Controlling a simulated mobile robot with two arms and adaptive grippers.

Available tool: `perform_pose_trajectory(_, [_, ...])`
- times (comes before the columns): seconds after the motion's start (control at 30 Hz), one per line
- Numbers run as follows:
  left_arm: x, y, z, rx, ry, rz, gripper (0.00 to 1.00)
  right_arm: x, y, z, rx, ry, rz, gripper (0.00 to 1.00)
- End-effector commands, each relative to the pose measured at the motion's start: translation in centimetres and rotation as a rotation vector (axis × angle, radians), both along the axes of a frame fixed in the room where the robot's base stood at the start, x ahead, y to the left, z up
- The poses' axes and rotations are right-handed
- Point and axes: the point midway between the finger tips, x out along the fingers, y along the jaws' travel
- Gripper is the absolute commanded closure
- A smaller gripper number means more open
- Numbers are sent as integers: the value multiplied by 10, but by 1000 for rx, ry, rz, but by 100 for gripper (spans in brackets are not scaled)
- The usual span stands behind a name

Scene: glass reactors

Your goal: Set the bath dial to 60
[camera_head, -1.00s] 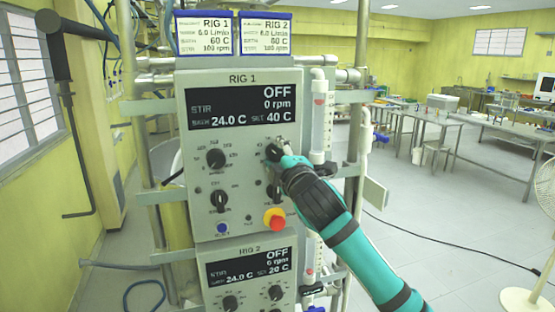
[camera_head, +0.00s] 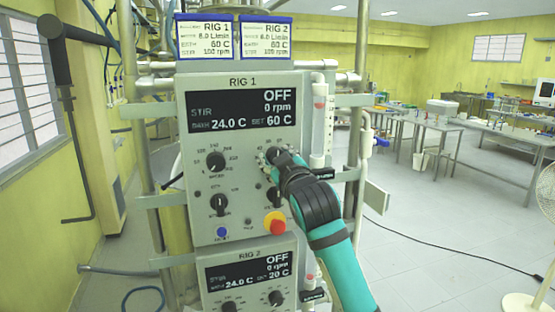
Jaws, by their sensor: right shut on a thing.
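The RIG 1 control box (camera_head: 243,188) stands upright in the middle of the view. Its display (camera_head: 236,109) reads OFF, 0 rpm, bath 24.0 C and set 60 C. My right gripper (camera_head: 272,157) is shut on the bath dial at the upper right of the dial area, and it hides most of that dial. A stir dial (camera_head: 215,162) sits to the left of it, apart from the gripper. The RIG 1 card (camera_head: 205,37) above lists 60 C. My left gripper is not in view.
The RIG 2 box (camera_head: 248,275) is underneath, set at 20 C. A glass tube (camera_head: 319,125) stands just right of the panel.

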Motion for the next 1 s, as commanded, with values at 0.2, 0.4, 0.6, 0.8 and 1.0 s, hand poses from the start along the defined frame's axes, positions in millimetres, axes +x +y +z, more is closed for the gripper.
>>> perform_pose_trajectory(0.2, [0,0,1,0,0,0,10,0,1,-2,129,46,0,93])
perform_pose_trajectory(0.4, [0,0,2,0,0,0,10,0,1,-2,201,71,1,93])
perform_pose_trajectory(0.6, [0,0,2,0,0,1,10,0,0,-2,232,81,0,93])
perform_pose_trajectory(0.8, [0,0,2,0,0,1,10,0,0,-3,236,83,0,93])
perform_pose_trajectory(1.0, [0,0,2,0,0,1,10,0,0,-3,235,83,-1,93])
